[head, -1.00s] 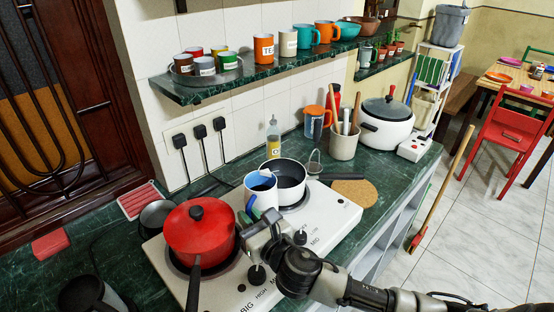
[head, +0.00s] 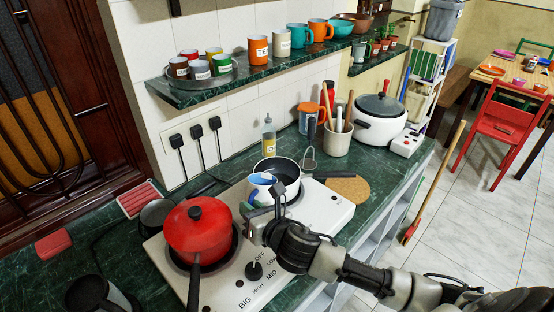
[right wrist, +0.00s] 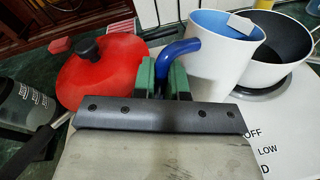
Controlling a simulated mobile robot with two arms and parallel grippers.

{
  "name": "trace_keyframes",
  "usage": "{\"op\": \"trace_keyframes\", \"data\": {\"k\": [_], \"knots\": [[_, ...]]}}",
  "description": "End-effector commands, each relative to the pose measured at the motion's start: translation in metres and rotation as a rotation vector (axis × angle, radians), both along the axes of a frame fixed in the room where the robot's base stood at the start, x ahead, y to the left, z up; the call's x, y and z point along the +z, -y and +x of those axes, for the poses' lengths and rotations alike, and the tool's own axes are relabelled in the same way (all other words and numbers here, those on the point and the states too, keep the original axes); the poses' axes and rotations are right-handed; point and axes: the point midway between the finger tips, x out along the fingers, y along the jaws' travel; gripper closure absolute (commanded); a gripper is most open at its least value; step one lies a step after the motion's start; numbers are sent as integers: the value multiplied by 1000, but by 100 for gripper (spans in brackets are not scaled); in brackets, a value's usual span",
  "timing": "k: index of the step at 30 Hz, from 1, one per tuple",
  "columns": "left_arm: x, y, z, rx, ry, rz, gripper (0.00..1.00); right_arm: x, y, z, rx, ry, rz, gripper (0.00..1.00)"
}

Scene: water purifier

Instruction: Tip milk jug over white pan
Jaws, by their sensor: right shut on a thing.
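The milk jug (head: 258,190) is white with a blue inside and a blue handle. My right gripper (head: 266,218) is shut on the handle, which shows between the green fingertips in the right wrist view (right wrist: 168,76). The jug (right wrist: 215,62) is held over the stove, at the near left side of the white pan (head: 288,178), and looks slightly tilted. The pan, white outside and dark inside, sits on the back burner, partly hidden by the jug. It also shows in the right wrist view (right wrist: 262,74). My left gripper is not in view.
A red lidded pot (head: 198,228) stands on the front burner of the white stove (head: 225,290), left of my right gripper. An oil bottle (head: 268,138) and a utensil holder (head: 337,138) stand behind. A cork mat (head: 348,189) lies right of the pan.

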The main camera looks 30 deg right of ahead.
Motion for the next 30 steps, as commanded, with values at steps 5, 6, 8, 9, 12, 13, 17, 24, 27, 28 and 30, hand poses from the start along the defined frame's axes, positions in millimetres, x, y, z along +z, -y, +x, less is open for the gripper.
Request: {"op": "trace_keyframes", "data": {"k": [5,6,8,9,12,13,17,24,27,28,30], "knots": [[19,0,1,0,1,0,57,14,7,7,-1,-57,61,100],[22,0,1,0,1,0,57,16,9,9,-1,-71,75,100],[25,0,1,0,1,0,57,18,11,11,-2,-93,96,100],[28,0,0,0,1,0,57,19,13,13,-2,-107,110,100],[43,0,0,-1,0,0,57,32,17,17,-1,-142,145,100],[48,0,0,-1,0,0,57,37,18,18,-1,-152,155,100],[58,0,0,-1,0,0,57,44,23,23,-1,-191,193,100],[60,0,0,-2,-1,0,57,46,25,25,-1,-208,212,100],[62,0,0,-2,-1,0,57,48,26,26,0,-216,219,100],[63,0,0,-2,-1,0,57,49,26,26,0,-218,221,100],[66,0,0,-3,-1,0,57,52,26,27,0,-224,227,100]]}}
